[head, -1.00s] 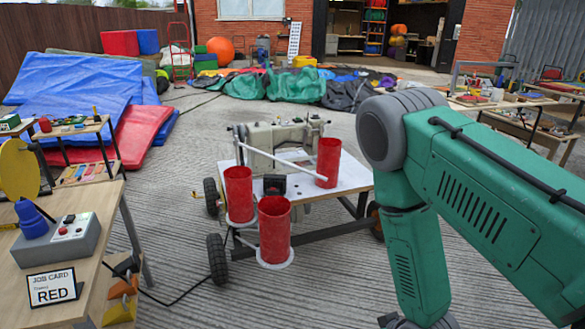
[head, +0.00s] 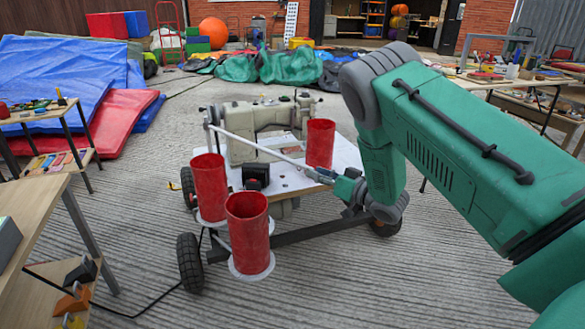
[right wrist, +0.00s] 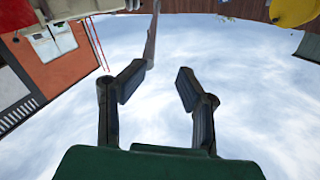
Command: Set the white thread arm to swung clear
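The white thread arm (head: 262,148) is a thin pale rod. In the head view it runs from an upright post at the left of the sewing machine (head: 240,135), across the front of the machine, to the right. My right gripper (head: 324,175) is at the rod's right end, near the table's front right edge. In the right wrist view the gripper (right wrist: 160,80) is open, with a gap between its fingers. The rod (right wrist: 152,35) shows there beside the left fingertip; I cannot tell whether they touch. My left gripper is out of view.
The cart has black wheels (head: 190,262). A wooden table (head: 30,225) is at left.

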